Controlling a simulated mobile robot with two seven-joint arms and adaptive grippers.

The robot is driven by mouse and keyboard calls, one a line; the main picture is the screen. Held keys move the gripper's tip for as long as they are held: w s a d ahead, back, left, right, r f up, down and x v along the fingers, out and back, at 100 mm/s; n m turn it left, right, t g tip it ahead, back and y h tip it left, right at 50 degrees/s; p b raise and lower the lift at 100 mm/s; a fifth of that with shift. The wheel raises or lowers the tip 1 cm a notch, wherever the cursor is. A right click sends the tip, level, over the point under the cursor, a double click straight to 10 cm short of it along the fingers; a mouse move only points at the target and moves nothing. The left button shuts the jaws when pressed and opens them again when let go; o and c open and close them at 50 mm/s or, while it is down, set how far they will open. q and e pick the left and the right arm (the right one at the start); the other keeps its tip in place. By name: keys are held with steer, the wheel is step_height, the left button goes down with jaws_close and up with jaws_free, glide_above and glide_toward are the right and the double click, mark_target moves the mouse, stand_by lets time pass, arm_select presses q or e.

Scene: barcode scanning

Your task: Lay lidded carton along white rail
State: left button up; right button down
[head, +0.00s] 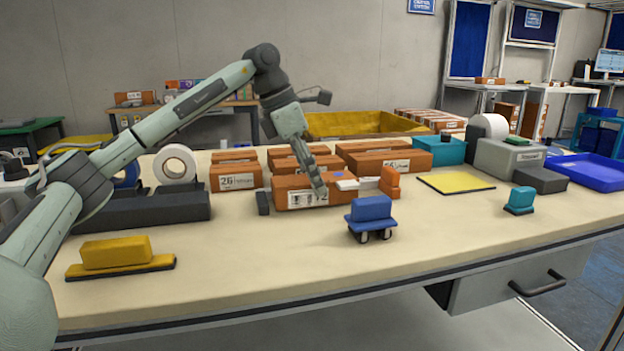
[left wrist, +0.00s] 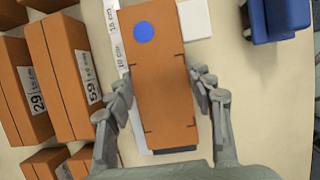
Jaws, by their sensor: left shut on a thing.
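The lidded carton is an orange-brown box (head: 290,197) with a blue dot on its top, in the middle of the table; it fills the centre of the left wrist view (left wrist: 155,80). My left gripper (head: 318,188) reaches down over it from above. In the left wrist view its fingers (left wrist: 165,95) are on either side of the carton, shut on it. The white rail (left wrist: 121,60), with centimetre marks, runs along the carton's left side in that view, partly hidden by the carton and a finger. I cannot tell whether the carton touches it. My right gripper is out of view.
Several brown cartons (head: 235,176) stand behind and left of the held one. A blue wheeled block (head: 371,210) stands in front.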

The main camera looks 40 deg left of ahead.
arm_select(q)
steer(key=shift+f, duration=0.25)
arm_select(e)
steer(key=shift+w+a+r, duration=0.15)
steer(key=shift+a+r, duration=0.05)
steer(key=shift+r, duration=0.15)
arm_select(q)
steer(key=o, duration=1.2)
steer(key=shift+o, duration=0.2)
steer(key=v, duration=1.2)
steer(key=shift+p, duration=0.45)
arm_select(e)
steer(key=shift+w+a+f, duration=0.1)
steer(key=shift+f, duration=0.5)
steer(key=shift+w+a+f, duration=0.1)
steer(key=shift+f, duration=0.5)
